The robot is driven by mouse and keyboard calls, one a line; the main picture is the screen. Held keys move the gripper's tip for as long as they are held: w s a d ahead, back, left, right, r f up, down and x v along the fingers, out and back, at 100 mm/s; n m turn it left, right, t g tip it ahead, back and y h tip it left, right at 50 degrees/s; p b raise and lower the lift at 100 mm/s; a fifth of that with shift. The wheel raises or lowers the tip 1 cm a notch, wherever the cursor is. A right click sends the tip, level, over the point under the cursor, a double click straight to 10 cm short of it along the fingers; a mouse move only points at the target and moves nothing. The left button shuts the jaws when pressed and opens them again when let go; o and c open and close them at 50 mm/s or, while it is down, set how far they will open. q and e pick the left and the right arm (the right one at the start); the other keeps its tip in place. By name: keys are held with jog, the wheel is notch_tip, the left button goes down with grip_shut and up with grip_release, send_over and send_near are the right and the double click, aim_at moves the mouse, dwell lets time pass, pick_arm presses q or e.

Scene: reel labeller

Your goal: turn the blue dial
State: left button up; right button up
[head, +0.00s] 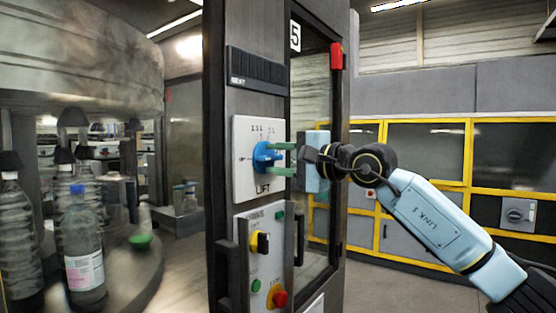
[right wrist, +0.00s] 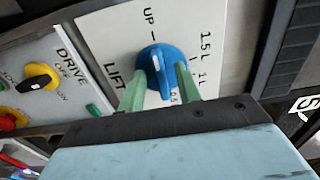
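The blue dial (head: 264,156) sits on the white LIFT panel (head: 243,131) of the machine's dark column. It also shows in the right wrist view (right wrist: 157,62), with a white mark on its raised grip and labels UP, 1.5L and 1L around it. My right gripper (head: 278,159) reaches in from the right at the dial. Its two green fingers (right wrist: 160,84) are apart, one on each side of the dial's grip, with a visible gap on the left. I cannot tell whether the right finger touches the dial. My left gripper is not in view.
Below is the DRIVE panel (head: 245,222) with a black-and-yellow switch (head: 260,243) and a red button (head: 277,296). A vertical door handle (head: 299,239) stands beside it. Bottles, one blue-capped (head: 84,245), stand on the left turntable. A red box (head: 337,56) is above right.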

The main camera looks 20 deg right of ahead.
jog(key=b+v, duration=0.3)
jog(key=v, duration=1)
